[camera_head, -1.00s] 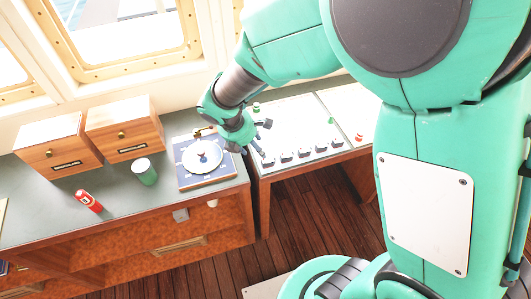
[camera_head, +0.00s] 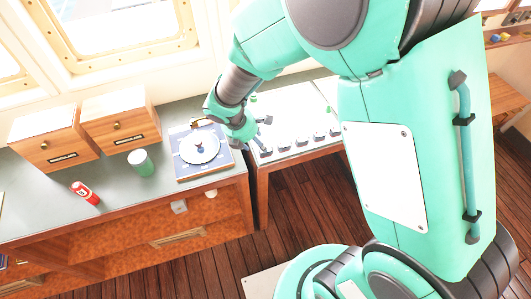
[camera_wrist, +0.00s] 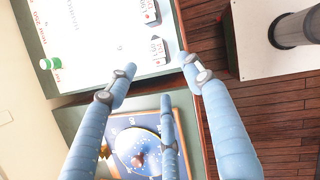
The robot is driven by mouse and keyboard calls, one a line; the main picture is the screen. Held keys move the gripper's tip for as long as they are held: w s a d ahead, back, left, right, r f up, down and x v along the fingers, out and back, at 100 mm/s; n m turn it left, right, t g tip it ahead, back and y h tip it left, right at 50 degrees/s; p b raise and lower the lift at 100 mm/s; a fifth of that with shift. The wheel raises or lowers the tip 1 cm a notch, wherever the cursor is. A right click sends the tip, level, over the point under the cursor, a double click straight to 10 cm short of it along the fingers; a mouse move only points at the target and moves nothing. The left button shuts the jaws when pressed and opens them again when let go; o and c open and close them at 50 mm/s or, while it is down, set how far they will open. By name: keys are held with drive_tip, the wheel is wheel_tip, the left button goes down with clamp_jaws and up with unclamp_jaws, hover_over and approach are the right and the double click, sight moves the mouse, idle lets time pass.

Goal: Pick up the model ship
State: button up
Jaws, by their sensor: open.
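I cannot make out a clear model ship. A small reddish and dark object (camera_head: 199,147) stands on a white round plate (camera_head: 208,157) on a blue square board (camera_head: 190,175). In the wrist view the small object (camera_wrist: 139,159) is low in the picture, on the pale disc, partly between my fingers. My gripper (camera_head: 258,146) is just right of the board, above the edge where counter and console meet. In the wrist view its fingers (camera_wrist: 157,70) are spread, with nothing between the tips, pointing towards the console.
A gold-coloured piece (camera_head: 201,123) lies at the board's back edge.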

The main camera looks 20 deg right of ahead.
drive_tip(key=shift+x, duration=1.5)
drive_tip(key=shift+b+x, duration=1)
drive_tip(key=shift+x, duration=1.65)
drive_tip(key=c, duration=1.1)
